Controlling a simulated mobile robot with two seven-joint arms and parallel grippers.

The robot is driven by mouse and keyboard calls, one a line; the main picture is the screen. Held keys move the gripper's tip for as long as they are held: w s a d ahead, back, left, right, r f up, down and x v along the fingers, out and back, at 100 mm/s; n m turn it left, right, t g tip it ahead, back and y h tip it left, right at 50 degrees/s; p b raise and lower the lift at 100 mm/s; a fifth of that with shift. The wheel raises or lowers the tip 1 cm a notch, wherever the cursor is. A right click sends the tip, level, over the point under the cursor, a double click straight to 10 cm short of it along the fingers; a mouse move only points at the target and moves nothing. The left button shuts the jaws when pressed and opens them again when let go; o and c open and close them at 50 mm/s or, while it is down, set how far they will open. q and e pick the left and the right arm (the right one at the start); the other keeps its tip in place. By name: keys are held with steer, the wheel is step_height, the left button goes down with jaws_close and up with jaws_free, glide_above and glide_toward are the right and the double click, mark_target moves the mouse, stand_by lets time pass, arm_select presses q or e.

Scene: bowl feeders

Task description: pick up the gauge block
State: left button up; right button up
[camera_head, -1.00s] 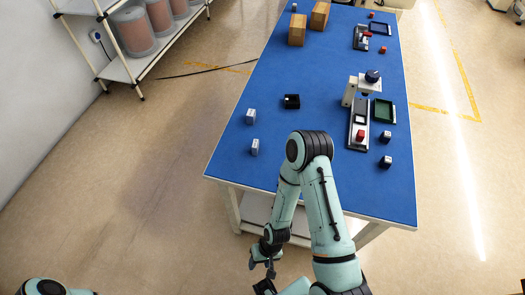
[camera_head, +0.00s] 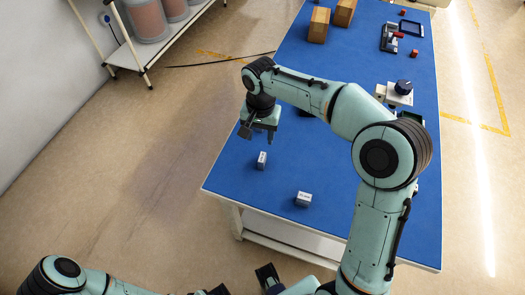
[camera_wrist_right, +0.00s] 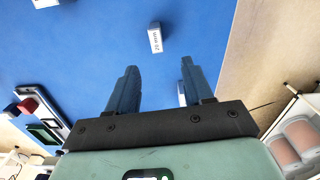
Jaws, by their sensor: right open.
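Two light-grey blocks with printed labels stand on the blue table top; I cannot tell from the labels which is the gauge block. One block (camera_head: 262,160) is near the left table edge, the other block (camera_head: 304,199) near the front. My right gripper (camera_head: 258,133) is open and empty, above the table's left side, beyond both blocks. In the right wrist view, a labelled block (camera_wrist_right: 155,39) lies past the open fingertips (camera_wrist_right: 160,66). A pale sliver of another block (camera_wrist_right: 182,94) shows beside one finger, mostly hidden.
Brown boxes (camera_head: 318,25) stand at the table's far end, near a dark frame (camera_head: 411,29) and small red pieces. A stand with a dark knob (camera_head: 403,87) is partly hidden by my right arm. A shelf (camera_head: 160,45) is at upper left.

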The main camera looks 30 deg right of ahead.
mark_target(262, 157)
steer(key=f, duration=0.4)
steer(key=f+b, duration=0.1)
steer(key=f, duration=0.7)
steer(key=shift+s+f, duration=0.35)
steer(key=shift+c, duration=0.3)
jaws_close()
